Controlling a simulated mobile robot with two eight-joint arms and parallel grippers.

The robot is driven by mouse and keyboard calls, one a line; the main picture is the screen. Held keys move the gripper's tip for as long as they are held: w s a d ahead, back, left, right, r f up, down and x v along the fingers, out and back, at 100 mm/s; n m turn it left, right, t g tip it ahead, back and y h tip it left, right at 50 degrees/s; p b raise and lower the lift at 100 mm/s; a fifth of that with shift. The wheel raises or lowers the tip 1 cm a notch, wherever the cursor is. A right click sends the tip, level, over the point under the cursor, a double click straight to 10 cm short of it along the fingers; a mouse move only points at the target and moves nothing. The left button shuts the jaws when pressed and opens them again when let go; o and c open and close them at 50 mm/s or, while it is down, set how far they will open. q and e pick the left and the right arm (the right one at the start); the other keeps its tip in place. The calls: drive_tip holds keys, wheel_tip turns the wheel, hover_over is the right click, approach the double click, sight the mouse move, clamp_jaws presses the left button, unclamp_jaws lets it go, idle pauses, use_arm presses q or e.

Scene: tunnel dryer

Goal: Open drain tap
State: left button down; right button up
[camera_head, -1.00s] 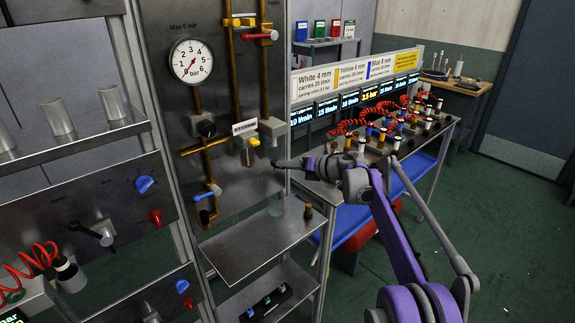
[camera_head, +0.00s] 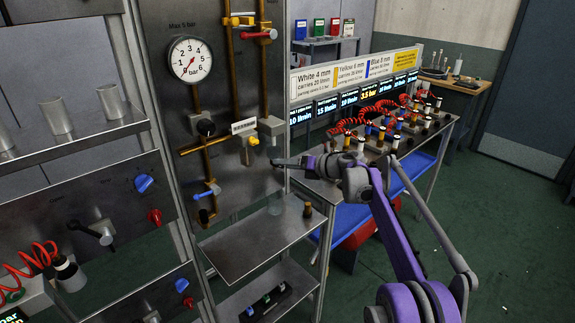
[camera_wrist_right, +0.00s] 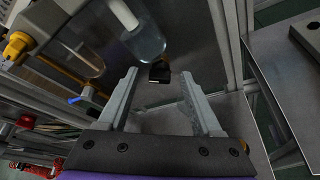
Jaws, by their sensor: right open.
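My right gripper (camera_head: 275,162) reaches in from the right toward the steel pipe panel (camera_head: 225,100). In the right wrist view its jaws (camera_wrist_right: 159,75) are apart and empty. A clear bowl (camera_wrist_right: 150,44) with a white core hangs just beyond them. A small black fitting (camera_wrist_right: 160,73) at the bowl's bottom shows between the fingertips, and I cannot tell whether they touch it. A blue lever (camera_head: 205,194) sits on the lower brass pipe and also shows in the wrist view (camera_wrist_right: 79,99). Which part is the drain tap is not labelled. My left gripper is out of view.
A pressure gauge (camera_head: 190,59) and a red-handled valve (camera_head: 258,36) are on the panel. A bench with red coiled hoses (camera_head: 345,124) stands to the right.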

drive_tip(key=b+v, duration=0.1)
drive_tip(key=v, duration=0.9)
drive_tip(key=shift+s+d, duration=0.25)
drive_tip(key=shift+d, duration=0.05)
drive_tip(key=shift+r, duration=0.1)
